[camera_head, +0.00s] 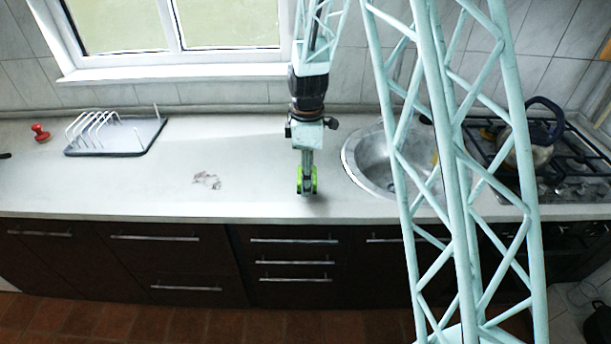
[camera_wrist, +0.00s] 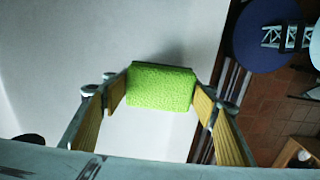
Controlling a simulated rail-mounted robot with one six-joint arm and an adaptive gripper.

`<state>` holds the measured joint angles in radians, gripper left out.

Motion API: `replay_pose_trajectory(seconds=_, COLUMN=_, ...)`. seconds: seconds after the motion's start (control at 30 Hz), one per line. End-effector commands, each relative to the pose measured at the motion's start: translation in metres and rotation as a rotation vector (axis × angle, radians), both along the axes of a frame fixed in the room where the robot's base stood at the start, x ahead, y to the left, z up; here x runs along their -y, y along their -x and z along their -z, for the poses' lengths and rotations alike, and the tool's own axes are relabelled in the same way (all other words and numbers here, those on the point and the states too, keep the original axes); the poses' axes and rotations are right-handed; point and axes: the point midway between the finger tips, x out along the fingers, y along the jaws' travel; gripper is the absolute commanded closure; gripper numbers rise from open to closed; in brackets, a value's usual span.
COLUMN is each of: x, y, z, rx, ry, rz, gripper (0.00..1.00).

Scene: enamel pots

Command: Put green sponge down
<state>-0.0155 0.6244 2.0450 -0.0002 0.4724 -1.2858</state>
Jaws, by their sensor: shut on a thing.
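The green sponge (camera_wrist: 160,87) is between the two finger pads of my gripper (camera_wrist: 160,92) in the wrist view, and the gripper is shut on it. In the head view my gripper (camera_head: 307,180) points down near the front edge of the white countertop (camera_head: 255,195), left of the sink. The sponge shows there as bright green edges (camera_head: 313,180) on either side of the gripper. I cannot tell whether the sponge touches the countertop.
A metal sink (camera_head: 365,160) lies right of my gripper. A dish rack (camera_head: 115,135) and a red object (camera_head: 40,133) are at the left.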

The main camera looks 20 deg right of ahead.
Motion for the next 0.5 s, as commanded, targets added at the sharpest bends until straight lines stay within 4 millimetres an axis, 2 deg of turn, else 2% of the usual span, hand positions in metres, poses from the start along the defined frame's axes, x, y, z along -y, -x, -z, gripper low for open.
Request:
replay_pose_trajectory(seconds=0.2, x=0.006, y=-0.033, z=0.004, rx=0.000, ry=0.000, rz=0.000, gripper=0.64)
replay_pose_trajectory(seconds=0.33, x=0.008, y=-0.045, z=0.005, rx=0.000, ry=0.000, rz=0.000, gripper=0.64)
replay_pose_trajectory(seconds=0.5, x=0.009, y=-0.049, z=0.005, rx=-0.001, ry=0.000, rz=0.000, gripper=0.64)
